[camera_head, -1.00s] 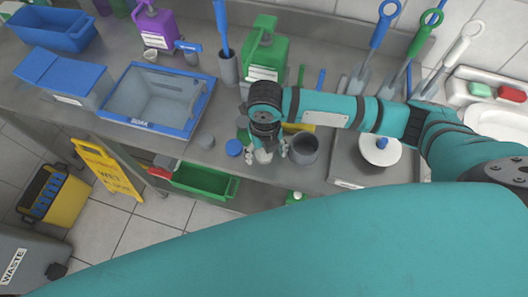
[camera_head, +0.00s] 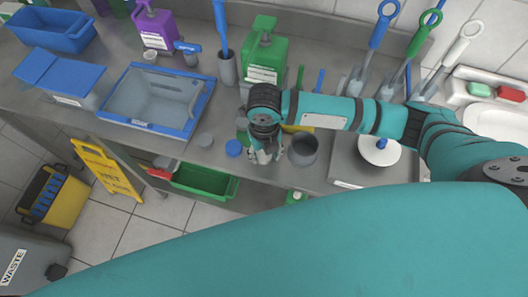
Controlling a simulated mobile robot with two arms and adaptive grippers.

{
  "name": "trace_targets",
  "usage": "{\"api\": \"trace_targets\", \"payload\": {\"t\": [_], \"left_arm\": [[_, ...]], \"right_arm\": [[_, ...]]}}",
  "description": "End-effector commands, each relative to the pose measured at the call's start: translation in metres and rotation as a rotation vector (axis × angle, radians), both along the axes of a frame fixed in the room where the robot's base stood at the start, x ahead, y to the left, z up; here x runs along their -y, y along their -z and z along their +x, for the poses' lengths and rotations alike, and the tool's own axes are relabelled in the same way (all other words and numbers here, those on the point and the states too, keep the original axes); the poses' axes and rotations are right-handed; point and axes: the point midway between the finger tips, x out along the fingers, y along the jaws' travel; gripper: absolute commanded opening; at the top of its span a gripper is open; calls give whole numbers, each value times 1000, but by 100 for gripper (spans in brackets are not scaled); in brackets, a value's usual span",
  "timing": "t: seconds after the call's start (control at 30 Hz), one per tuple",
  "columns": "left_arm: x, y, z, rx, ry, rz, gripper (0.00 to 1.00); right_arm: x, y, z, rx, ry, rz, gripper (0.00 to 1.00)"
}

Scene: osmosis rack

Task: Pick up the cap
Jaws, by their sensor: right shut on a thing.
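My right gripper (camera_head: 264,155) points down at the worktop near its front edge. Its fingers are closed together on a small pale thing, probably the cap, which the fingers almost wholly hide. A blue round lid (camera_head: 233,148) lies on the worktop just left of the gripper, apart from it. A small grey round piece (camera_head: 205,140) lies further left. My left gripper is not in view.
A grey cup (camera_head: 303,150) stands close to the right of the gripper. A green jug (camera_head: 265,55) stands behind it, and a blue-rimmed tub (camera_head: 125,118) is at left.

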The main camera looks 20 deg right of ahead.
Motion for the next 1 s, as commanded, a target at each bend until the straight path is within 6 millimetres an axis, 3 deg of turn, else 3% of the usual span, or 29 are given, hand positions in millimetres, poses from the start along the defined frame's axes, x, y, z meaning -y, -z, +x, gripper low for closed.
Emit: {"api": "trace_targets", "payload": {"t": [0.17,0.37,0.8,1.0], "left_arm": [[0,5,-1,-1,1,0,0],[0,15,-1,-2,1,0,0],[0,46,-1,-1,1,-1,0],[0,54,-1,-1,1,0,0]], "right_arm": [[0,-9,1,2,0,1,33],[-1,-35,2,6,-2,1,33],[-109,-42,-28,1,-6,3,33],[-142,-47,-36,1,-2,1,33]]}}
